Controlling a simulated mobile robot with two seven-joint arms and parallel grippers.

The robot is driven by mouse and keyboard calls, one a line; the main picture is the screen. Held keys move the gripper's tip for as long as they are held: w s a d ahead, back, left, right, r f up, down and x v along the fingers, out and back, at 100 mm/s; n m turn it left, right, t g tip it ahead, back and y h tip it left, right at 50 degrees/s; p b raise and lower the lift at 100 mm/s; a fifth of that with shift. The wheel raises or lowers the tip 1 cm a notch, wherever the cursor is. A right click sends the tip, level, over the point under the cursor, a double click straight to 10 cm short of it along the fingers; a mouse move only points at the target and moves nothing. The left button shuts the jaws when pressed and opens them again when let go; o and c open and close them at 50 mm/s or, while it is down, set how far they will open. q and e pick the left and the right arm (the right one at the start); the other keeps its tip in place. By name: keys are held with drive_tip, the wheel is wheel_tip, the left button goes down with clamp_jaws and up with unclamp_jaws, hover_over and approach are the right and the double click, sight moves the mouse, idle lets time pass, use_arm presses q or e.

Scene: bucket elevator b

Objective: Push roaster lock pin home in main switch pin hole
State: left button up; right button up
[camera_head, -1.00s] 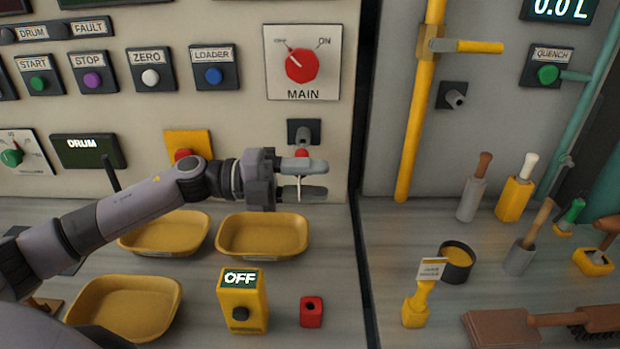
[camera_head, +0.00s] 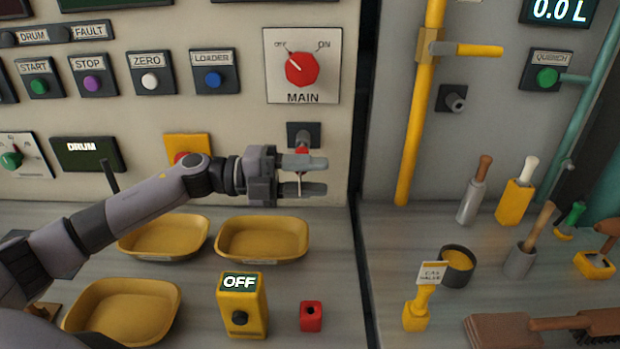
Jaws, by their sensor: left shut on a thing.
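The MAIN switch (camera_head: 301,68) is a red knob on a white plate, its pointer towards OFF. Below it, a dark plate with a grey fitting (camera_head: 303,134) is on the panel, which I take as the main switch pin hole. My left gripper (camera_head: 303,176) is just below and in front of this fitting, its fingers pointing right. It is shut on the lock pin (camera_head: 301,152), whose red part shows above the upper finger, close under the fitting. A thin pale piece shows between the fingers. I cannot tell how far the pin is in the hole. My right gripper is out of view.
Yellow trays (camera_head: 262,238) lie on the counter below my arm. A yellow box reading OFF (camera_head: 242,304) and a red block (camera_head: 311,317) stand in front. A dark gap divides the panels to the right, beside a yellow pipe (camera_head: 412,130).

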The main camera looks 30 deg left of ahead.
use_arm(q)
drive_tip(key=shift+w+a, duration=0.3)
drive_tip(key=shift+w, duration=0.3)
drive_tip(key=shift+w+a, duration=0.25)
drive_tip(key=shift+w, duration=0.3)
drive_tip(key=o, duration=1.2)
drive_tip(key=shift+o, duration=0.2)
drive_tip(key=shift+a+b, duration=0.1)
drive_tip(key=shift+b, duration=0.2)
drive_tip(key=shift+s+a+f, duration=0.1)
drive_tip(key=shift+s+a, duration=0.05)
drive_tip(key=shift+a, duration=0.2)
drive_tip(key=b+v, duration=0.2)
drive_tip(key=v, duration=0.4)
drive_tip(key=shift+s, duration=0.15)
